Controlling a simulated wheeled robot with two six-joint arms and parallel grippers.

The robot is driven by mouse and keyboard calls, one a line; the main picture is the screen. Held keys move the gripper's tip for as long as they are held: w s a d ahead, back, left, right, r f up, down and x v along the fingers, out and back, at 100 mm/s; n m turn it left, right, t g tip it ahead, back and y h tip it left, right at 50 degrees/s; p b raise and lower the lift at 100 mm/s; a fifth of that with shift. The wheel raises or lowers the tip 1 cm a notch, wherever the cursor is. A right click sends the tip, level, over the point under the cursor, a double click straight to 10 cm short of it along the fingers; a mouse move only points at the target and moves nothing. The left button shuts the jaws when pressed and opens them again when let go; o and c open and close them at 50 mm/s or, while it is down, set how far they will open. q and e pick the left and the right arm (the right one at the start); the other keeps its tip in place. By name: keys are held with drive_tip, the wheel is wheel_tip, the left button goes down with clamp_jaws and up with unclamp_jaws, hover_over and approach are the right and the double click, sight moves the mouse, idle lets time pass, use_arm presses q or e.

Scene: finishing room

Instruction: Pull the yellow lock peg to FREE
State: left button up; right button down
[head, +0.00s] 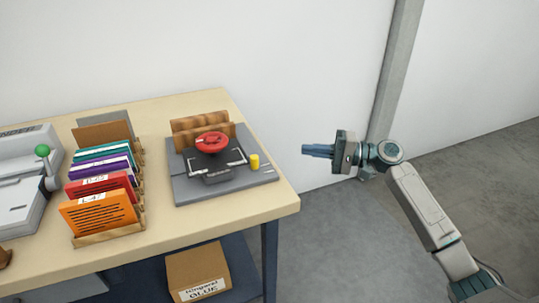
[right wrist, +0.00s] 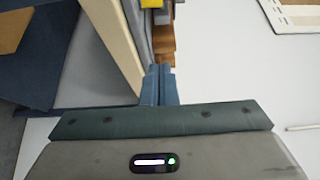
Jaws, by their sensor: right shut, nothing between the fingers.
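The yellow lock peg (head: 254,161) stands upright on the right part of a grey base plate (head: 225,187) near the table's right end. A red knob (head: 211,142) sits on the same fixture, left of the peg. My right gripper (head: 305,150) is shut and empty, to the right of the peg and apart from it, beyond the table edge. In the right wrist view its closed fingers (right wrist: 158,85) point toward the table side, and a bit of yellow (right wrist: 179,3) shows at the top edge. My left gripper is not in view. I cannot read any FREE mark.
Wooden blocks (head: 200,122) stand behind the red knob. A rack of coloured folders (head: 98,212) and a grey machine with a green ball lever (head: 42,151) are on the left of the table (head: 200,232). A glue box (head: 197,270) sits below.

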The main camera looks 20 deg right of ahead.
sight(269, 164)
drive_tip(key=shift+a, duration=0.1)
